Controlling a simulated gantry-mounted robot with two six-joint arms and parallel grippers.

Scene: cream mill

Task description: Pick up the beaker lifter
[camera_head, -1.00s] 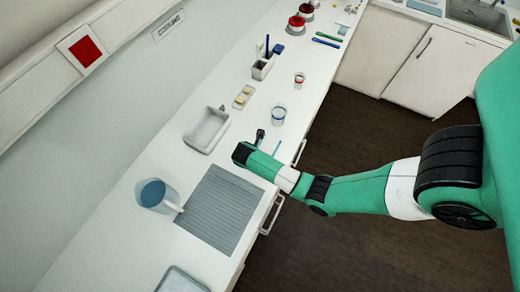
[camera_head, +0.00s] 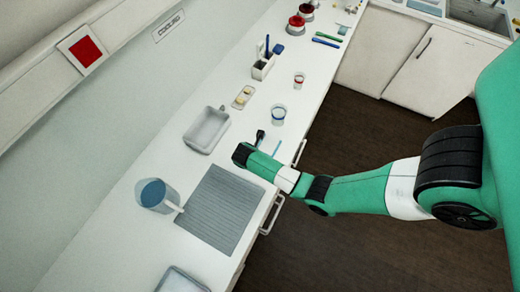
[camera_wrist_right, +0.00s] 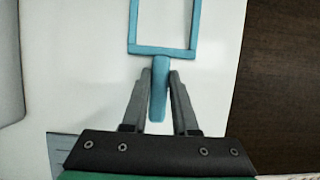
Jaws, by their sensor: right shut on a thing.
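The beaker lifter is a blue rectangular frame with a short handle (camera_wrist_right: 158,92); in the right wrist view its frame runs past the top edge. My right gripper (camera_wrist_right: 161,76) has its two grey fingers on either side of that handle, shut on it. Whether the lifter touches the counter cannot be told. In the head view my right arm reaches in from the right to the counter's front edge, and a thin blue piece (camera_head: 277,147), likely part of the lifter, shows beside its hand. My left gripper is not in view.
A grey ribbed mat (camera_head: 217,210) and a jug of blue liquid (camera_head: 157,195) are nearer. A white tray (camera_head: 207,130), a blue-banded beaker (camera_head: 278,115) and a red-banded beaker (camera_head: 299,80) stand farther along. A drawer handle (camera_head: 273,215) juts from the counter front.

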